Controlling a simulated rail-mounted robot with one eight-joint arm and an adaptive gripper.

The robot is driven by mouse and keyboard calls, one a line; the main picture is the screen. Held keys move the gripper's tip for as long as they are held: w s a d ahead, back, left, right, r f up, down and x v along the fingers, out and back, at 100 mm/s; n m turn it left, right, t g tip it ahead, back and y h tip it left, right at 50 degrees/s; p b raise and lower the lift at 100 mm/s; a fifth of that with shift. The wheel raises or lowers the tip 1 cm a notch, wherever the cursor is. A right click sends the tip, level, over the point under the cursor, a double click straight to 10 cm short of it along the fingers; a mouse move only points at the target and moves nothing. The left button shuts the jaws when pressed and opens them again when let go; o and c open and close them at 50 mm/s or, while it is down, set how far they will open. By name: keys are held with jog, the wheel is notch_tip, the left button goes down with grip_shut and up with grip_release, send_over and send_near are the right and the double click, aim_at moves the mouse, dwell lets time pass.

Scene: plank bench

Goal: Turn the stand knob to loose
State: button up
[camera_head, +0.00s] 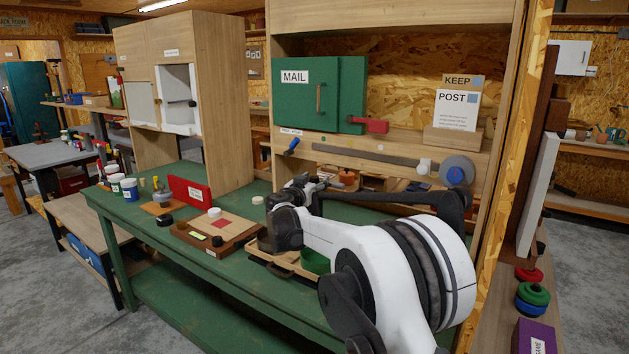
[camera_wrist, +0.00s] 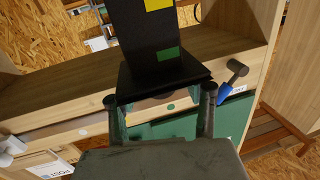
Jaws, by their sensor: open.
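My gripper (camera_head: 303,186) is over the back part of the green bench, below the upper cabinet. In the wrist view my gripper (camera_wrist: 159,94) has its two fingers apart. A black flared piece (camera_wrist: 150,32) with yellow and green patches shows between and beyond the fingertips. I cannot tell whether it touches them. No part is clearly readable as the stand knob. A blue-handled lever (camera_head: 291,146) sits by a small label on the cabinet's lower rail, and shows right of the fingers in the wrist view (camera_wrist: 231,88). My arm hides part of the bench.

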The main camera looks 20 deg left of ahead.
grip_shut()
dwell(0.3)
